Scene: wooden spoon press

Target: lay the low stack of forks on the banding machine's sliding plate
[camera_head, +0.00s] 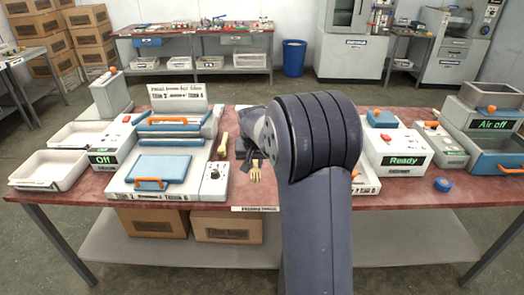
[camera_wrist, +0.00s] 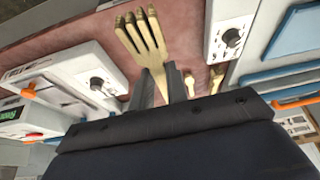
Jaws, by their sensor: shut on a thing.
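My gripper (camera_wrist: 165,85) is shut on a low stack of pale wooden forks (camera_wrist: 148,38). The tines stick out beyond the fingertips, over the red table. In the head view, the fork tines (camera_head: 256,172) show just left of my arm, pointing toward the near table edge. My gripper is mostly hidden behind the arm there. A white machine with a green "Ready" display (camera_head: 403,160) stands right of my arm; part of it shows at the wrist view's left. I cannot tell for sure which unit is the banding machine, and no sliding plate shows clearly.
More wooden pieces (camera_head: 223,146) lie on the table left of the gripper. A press with a blue plate (camera_head: 160,168) and a knob box (camera_head: 214,180) stand at left. White trays (camera_head: 50,170) are at far left. An "Air off" unit (camera_head: 494,125) is at far right.

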